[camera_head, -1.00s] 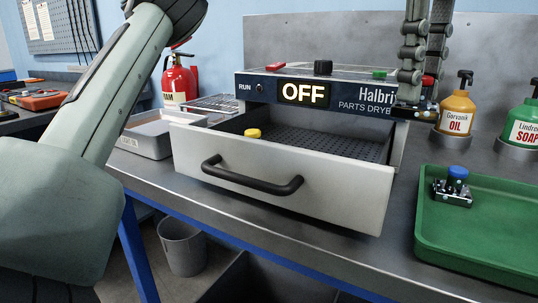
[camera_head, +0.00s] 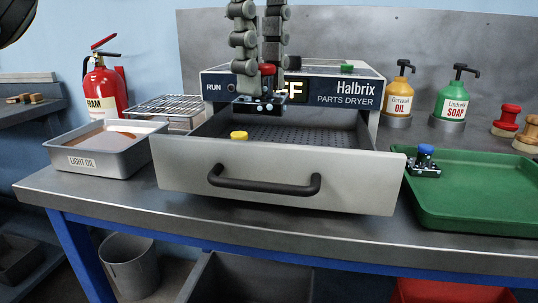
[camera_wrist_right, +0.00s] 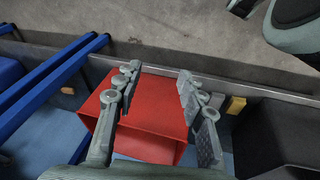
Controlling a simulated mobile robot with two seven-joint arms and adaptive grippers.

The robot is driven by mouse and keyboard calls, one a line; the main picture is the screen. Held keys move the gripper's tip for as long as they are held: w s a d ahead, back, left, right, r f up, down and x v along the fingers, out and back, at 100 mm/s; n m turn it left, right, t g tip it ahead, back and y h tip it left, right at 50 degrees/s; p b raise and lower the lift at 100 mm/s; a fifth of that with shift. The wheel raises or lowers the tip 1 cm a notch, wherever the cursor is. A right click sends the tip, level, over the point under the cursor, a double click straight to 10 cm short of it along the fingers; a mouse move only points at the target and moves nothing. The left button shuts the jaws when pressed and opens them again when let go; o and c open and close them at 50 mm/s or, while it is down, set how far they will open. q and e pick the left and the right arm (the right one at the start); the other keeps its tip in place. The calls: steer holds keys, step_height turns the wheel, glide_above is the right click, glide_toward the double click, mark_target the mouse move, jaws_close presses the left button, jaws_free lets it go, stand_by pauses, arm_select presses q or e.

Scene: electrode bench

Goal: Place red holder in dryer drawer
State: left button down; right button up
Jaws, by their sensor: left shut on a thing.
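The red holder, a red knob (camera_head: 267,70) on a dark metal base (camera_head: 258,104), hangs in my left gripper (camera_head: 256,74). The gripper reaches down from the top, and its fingers are shut on the knob. The holder is in front of the dryer panel, above the back part of the open dryer drawer (camera_head: 190,176). A yellow-topped holder (camera_head: 239,135) is in the drawer at the left. A blue-topped holder (camera_head: 425,155) sits on the green tray (camera_head: 480,212). My right gripper (camera_wrist_right: 168,86) is open and empty in the right wrist view, over a red bin (camera_wrist_right: 150,125).
The Halbrix dryer (camera_head: 345,92) stands at the bench's back; the gripper partly covers its display. A light oil tray (camera_head: 105,160) and wire rack (camera_head: 170,110) stand left.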

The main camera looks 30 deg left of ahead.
arm_select(q)
steer(key=shift+w+d+f, duration=0.1)
steer(key=shift+w+f, duration=0.15)
steer(key=shift+f, duration=0.05)
steer(key=w+d+f, duration=0.1)
steer(key=w+f, duration=0.1)
steer(key=w, duration=0.1)
steer(key=w+d+f+b, duration=0.1)
steer(key=w+f, duration=0.1)
steer(key=w, duration=0.1)
steer(key=w+d+f, duration=0.1)
steer(key=w+f, duration=0.1)
steer(key=w, duration=0.1)
steer(key=shift+w+b, duration=0.3)
steer(key=shift+w, duration=0.05)
steer(key=shift+w+f, duration=0.15)
steer(key=shift+w, duration=0.2)
steer(key=shift+w+f, duration=0.15)
step_height(320, 180, down, 3)
steer(key=shift+f+b, duration=0.2)
steer(key=shift+b, duration=0.35)
steer(key=shift+f, duration=0.15)
arm_select(e)
steer(key=w+a+r+t+y, duration=0.1)
steer(key=w+a+r+t, duration=0.2)
steer(key=w+a+r, duration=0.1)
steer(key=shift+w+r+n, duration=0.3)
steer(key=shift+w+r, duration=0.15)
steer(key=shift+r, duration=0.1)
